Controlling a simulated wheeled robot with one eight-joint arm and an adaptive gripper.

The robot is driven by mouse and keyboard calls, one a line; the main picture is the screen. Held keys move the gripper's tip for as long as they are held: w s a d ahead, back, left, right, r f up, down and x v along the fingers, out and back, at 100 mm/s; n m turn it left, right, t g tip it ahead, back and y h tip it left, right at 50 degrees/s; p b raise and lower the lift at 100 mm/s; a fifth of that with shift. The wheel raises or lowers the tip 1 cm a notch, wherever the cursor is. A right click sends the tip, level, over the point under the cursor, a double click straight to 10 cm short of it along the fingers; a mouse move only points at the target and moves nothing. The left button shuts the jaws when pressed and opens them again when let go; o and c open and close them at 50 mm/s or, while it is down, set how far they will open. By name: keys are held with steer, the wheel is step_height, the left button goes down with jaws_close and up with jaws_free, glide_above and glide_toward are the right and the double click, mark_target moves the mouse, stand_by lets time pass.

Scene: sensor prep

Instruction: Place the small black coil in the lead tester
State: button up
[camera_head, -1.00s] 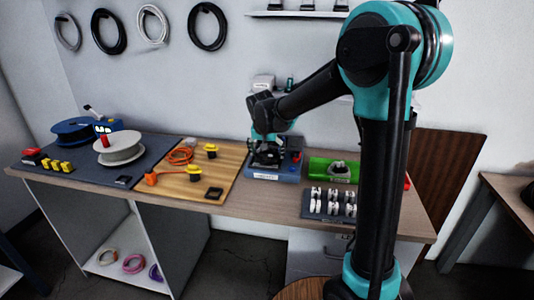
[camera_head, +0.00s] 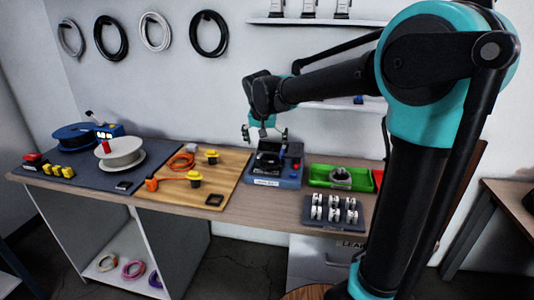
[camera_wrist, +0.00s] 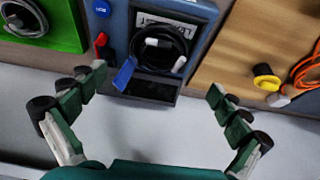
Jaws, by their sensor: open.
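The lead tester (camera_head: 290,180) is a blue box on the wooden bench; it also shows in the wrist view (camera_wrist: 201,13). The small black coil (camera_wrist: 183,43), with white ends, lies in the tester's dark recess, below a white label. In the head view the coil is too dark to make out clearly. My gripper (camera_head: 265,137) is above the tester, fingers spread and empty. In the wrist view my gripper (camera_wrist: 157,80) has its green fingers wide apart, clear of the coil.
A green tray (camera_head: 318,172) with a grey coil (camera_head: 341,176) stands right of the tester. A dark rack (camera_head: 309,221) of several white spools is in front. A wooden board (camera_head: 225,170) with yellow-black parts and orange cable lies left. A shelf (camera_head: 350,104) is behind.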

steer(key=shift+v, duration=1.45)
